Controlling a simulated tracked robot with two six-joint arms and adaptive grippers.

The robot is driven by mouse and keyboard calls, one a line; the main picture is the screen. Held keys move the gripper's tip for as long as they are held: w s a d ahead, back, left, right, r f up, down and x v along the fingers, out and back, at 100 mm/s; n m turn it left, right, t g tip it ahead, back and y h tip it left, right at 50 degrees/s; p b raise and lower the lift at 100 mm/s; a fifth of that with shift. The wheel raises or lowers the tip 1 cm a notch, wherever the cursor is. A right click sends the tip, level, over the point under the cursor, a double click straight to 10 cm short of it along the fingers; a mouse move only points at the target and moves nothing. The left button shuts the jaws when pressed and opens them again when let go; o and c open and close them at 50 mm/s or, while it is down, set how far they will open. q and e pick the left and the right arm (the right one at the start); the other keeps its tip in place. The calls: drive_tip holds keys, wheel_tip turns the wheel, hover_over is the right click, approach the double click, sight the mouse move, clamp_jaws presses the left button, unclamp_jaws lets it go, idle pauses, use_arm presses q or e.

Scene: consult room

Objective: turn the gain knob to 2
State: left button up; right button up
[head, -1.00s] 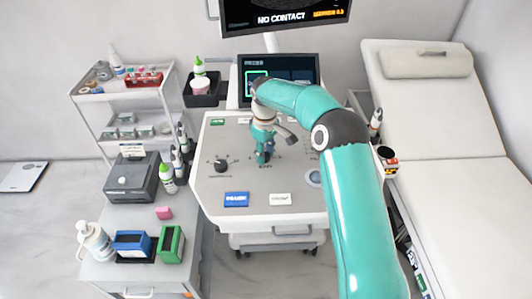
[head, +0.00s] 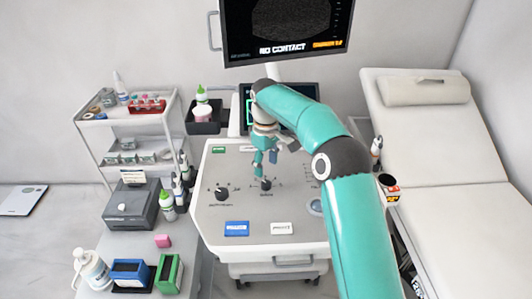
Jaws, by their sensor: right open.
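My right gripper (head: 265,168) is open, pointing down over the grey console panel (head: 215,220). A small dark knob (head: 267,184) with scale marks around it shows just below and in front of its fingertips. The fingers look clear of this knob, but the exact gap is hard to judge. A second dark knob (head: 222,192) sits to the left on the panel, with its own scale marks. The print by both knobs is too small to read, so I cannot tell the gain setting. My left gripper is out of view.
A monitor (head: 285,28) reading "NO CONTACT" hangs above, and a smaller screen (head: 306,95) stands behind the panel. Bottles and boxes crowd the left cart (head: 112,250). A white couch (head: 430,150) is at right, with a cup (head: 388,187) at its edge.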

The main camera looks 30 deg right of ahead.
drive_tip(key=shift+r, duration=2.2)
